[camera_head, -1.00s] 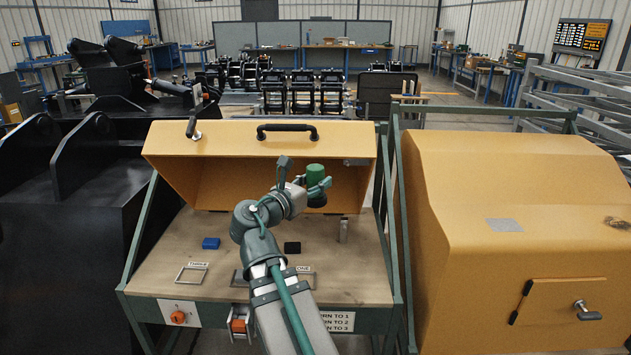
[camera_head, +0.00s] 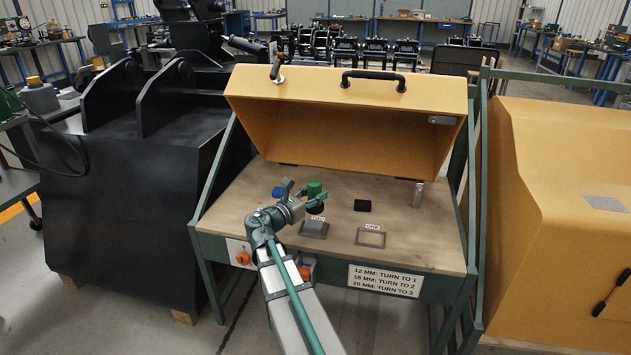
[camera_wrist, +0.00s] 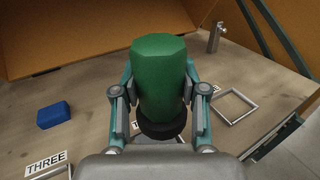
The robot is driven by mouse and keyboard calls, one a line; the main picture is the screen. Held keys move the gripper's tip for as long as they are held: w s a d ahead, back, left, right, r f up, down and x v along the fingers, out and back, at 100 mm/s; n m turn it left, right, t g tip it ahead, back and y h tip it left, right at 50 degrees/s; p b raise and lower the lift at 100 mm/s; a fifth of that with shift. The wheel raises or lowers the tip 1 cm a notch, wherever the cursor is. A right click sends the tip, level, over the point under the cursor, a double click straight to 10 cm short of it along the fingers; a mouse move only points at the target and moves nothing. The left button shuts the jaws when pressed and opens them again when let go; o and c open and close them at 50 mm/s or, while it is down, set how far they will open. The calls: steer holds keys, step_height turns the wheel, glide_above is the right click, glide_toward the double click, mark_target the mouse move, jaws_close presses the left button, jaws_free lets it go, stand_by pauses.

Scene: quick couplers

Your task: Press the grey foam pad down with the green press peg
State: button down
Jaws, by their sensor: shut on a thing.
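The green press peg (camera_head: 315,187) has a dark round base and is upright in my gripper (camera_head: 306,192). In the wrist view the green peg (camera_wrist: 160,75) stands between the two fingers of my gripper (camera_wrist: 160,100), which are shut on it. The grey foam pad (camera_head: 314,229) appears as a grey patch on the bench by the label TWO, just below and in front of the peg in the head view. The peg looks to be above the bench, apart from the pad. In the wrist view the peg and my gripper hide most of that spot.
An empty frame (camera_head: 371,238) labelled ONE lies right of the pad. The raised yellow hood (camera_head: 345,90) overhangs the back. The label THREE (camera_wrist: 46,163) shows in the wrist view.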

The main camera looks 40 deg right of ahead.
steer(key=f, duration=0.1)
steer(key=w+f, duration=0.1)
steer(key=f, duration=0.1)
steer(key=shift+w+d+f, duration=0.2)
steer(key=shift+d+f, duration=0.2)
steer(key=shift+r, duration=0.1)
step_height(320, 180, down, 2)
steer(key=shift+f, duration=0.15)
steer(key=shift+r+p, duration=0.4)
steer(key=shift+f+b, duration=0.3)
steer(key=shift+f, duration=0.75)
stand_by(1.1)
steer(key=shift+r+p, duration=1)
steer(key=shift+r, duration=0.05)
